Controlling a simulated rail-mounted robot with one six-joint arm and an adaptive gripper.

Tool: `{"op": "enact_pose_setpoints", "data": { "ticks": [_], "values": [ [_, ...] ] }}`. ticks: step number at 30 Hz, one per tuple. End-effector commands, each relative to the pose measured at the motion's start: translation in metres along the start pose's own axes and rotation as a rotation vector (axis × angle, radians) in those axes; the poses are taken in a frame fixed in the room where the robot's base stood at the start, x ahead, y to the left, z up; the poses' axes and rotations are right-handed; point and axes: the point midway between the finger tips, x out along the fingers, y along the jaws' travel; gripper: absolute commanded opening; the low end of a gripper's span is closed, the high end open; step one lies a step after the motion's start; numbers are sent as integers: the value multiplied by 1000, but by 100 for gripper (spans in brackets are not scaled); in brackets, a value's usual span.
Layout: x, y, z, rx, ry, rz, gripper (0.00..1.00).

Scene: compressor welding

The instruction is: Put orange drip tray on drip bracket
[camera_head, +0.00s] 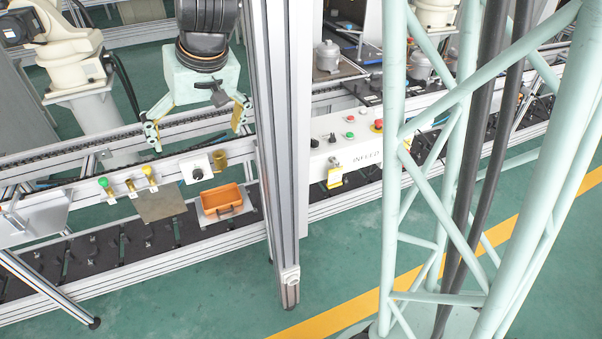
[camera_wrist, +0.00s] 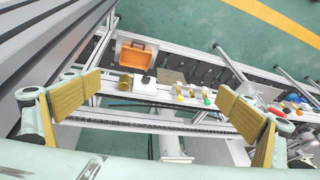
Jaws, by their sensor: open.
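The orange drip tray (camera_head: 222,200) is a shallow open box with a handle on its front. It sits in a grey metal drip bracket (camera_head: 205,221) on the side of the conveyor frame, low and left of the upright post. The tray also shows in the wrist view (camera_wrist: 134,52), near the top, left of centre. My gripper (camera_head: 197,140) is open and empty above the conveyor rail, up and left of the tray and apart from it. Its yellow-padded fingers (camera_wrist: 160,100) stand wide apart in the wrist view. The tray hides most of the bracket.
A tall aluminium post (camera_head: 270,130) stands just right of the tray. A white switch box (camera_head: 196,168), a brass cup (camera_head: 220,161) and valves (camera_head: 148,175) line the rail. An INFEED control box (camera_head: 345,140) is beyond the post. Green floor in front is clear.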

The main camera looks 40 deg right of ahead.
Motion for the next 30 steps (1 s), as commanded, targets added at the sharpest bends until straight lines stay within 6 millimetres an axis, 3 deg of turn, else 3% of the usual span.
{"op": "enact_pose_setpoints", "data": {
  "ticks": [15, 30],
  "values": [
    [-91, -5, 57, -33, -7, -2, 100],
    [-162, 4, 125, -56, -22, 20, 100]
  ]
}}
